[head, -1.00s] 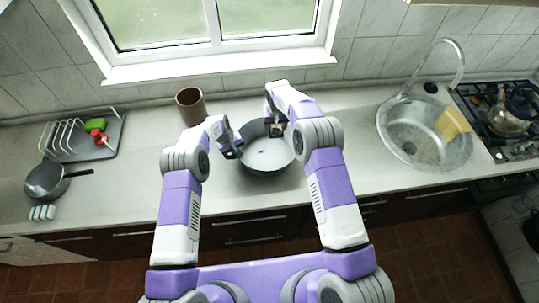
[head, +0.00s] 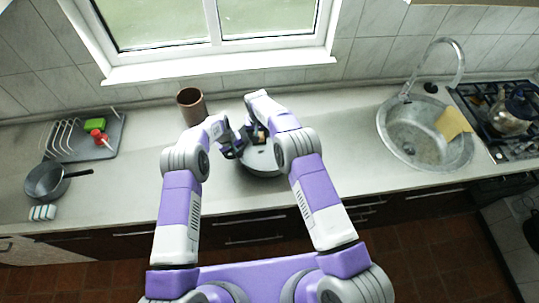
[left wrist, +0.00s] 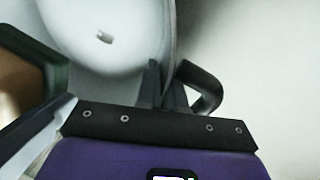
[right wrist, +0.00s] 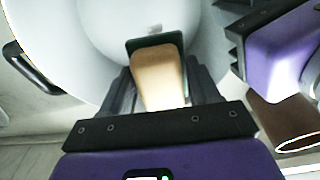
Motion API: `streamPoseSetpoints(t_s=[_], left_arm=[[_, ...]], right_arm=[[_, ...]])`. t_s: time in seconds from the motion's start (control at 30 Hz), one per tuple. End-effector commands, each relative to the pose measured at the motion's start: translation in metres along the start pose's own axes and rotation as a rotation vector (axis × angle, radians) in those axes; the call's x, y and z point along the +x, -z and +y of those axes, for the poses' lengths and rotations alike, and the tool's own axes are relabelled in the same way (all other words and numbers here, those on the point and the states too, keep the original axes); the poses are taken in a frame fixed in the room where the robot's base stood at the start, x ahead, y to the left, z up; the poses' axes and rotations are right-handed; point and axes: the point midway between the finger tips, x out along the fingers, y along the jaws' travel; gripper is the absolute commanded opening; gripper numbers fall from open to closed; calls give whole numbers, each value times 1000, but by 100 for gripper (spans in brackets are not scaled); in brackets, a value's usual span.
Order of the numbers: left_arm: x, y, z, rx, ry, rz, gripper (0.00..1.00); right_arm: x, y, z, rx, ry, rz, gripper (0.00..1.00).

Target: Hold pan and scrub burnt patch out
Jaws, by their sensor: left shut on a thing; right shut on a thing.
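The pan (head: 262,170) is a round grey pot with a pale inside, on the counter below the window. My left gripper (head: 236,151) is shut at its left side; in the left wrist view its fingers (left wrist: 164,84) close on the rim by a dark loop handle (left wrist: 207,88). My right gripper (head: 259,136) is shut on a tan sponge (right wrist: 158,78) with a dark green pad, inside the pan. A small greyish mark (left wrist: 104,36) shows on the pan floor, also in the right wrist view (right wrist: 155,29). My right arm hides much of the pan in the head view.
A brown cup (head: 191,106) stands behind my left arm, close to the pan. A dish rack (head: 95,145) and a dark frying pan (head: 48,181) are at left. A sink (head: 412,135) with a yellow cloth (head: 452,123) and a stove are at right. The counter between is clear.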

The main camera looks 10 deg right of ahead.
Motion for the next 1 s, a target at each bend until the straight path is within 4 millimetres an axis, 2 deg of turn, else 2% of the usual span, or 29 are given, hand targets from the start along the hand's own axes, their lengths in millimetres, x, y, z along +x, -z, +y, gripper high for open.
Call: streamPoseSetpoints(t_s=[0.7,1.0], left_arm=[[0,1,0,-1,0,2,0],[0,1,0,-1,0,2,0]], right_arm=[[73,-9,0,-1,0,-1,37],[84,-10,0,-1,0,0,37]])
